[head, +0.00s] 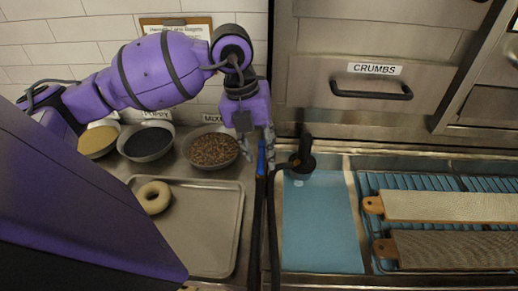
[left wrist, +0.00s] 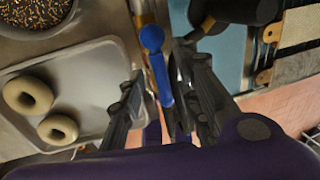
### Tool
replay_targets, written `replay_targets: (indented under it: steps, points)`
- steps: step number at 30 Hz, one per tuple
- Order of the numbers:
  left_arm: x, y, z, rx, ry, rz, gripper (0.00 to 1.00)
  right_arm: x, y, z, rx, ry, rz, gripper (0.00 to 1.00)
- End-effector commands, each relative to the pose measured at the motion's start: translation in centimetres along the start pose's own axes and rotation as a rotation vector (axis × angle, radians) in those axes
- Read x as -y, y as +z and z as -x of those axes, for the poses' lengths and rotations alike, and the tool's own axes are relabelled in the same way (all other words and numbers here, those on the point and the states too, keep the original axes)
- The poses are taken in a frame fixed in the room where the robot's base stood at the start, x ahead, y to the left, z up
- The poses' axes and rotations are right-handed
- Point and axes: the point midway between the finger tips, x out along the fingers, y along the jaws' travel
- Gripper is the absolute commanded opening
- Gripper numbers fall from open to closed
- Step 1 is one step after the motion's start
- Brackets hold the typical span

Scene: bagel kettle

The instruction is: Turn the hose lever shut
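The hose lever (head: 261,158) is a small blue handle on the dark hose (head: 257,215), between the tray and the water basin. In the left wrist view the blue lever (left wrist: 157,68) points toward the gripper, roughly in line with the metal pipe (left wrist: 143,14) behind it. My left gripper (head: 257,150) is at the lever, pointing down. In the left wrist view its fingers (left wrist: 165,98) are spread apart, with the lever between them and nearer the middle; I see no clear contact. My right gripper is in neither view.
A tray (head: 238,208) with bagels (head: 153,197) lies left of the hose, below bowls of toppings (head: 214,150). Right are a black fitting (head: 303,160), the blue water basin (head: 320,235) and a rack with boards (head: 450,206). A CRUMBS drawer (head: 372,85) is behind.

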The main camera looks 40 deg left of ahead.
Motion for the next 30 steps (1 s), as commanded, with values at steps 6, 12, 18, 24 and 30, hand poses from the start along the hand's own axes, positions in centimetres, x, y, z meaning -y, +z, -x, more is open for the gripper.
replay_targets:
  steps: [6, 12, 18, 24, 30]
  points:
    - [0.01, 0.00, 0.01, 0.000, 0.000, 0.000, 0.23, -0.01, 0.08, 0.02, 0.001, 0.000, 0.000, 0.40]
    - [0.01, 0.00, 0.03, 0.000, 0.000, 0.000, 0.00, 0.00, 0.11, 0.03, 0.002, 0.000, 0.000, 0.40]
    - [0.00, 0.00, 0.04, 0.000, 0.000, 0.000, 0.00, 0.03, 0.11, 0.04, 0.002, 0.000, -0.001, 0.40]
    - [-0.03, 0.01, 0.04, -0.002, 0.001, -0.007, 0.00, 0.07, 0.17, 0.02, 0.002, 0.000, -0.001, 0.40]
    - [-0.18, 0.08, 0.00, -0.013, 0.002, -0.060, 0.00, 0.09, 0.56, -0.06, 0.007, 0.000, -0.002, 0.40]
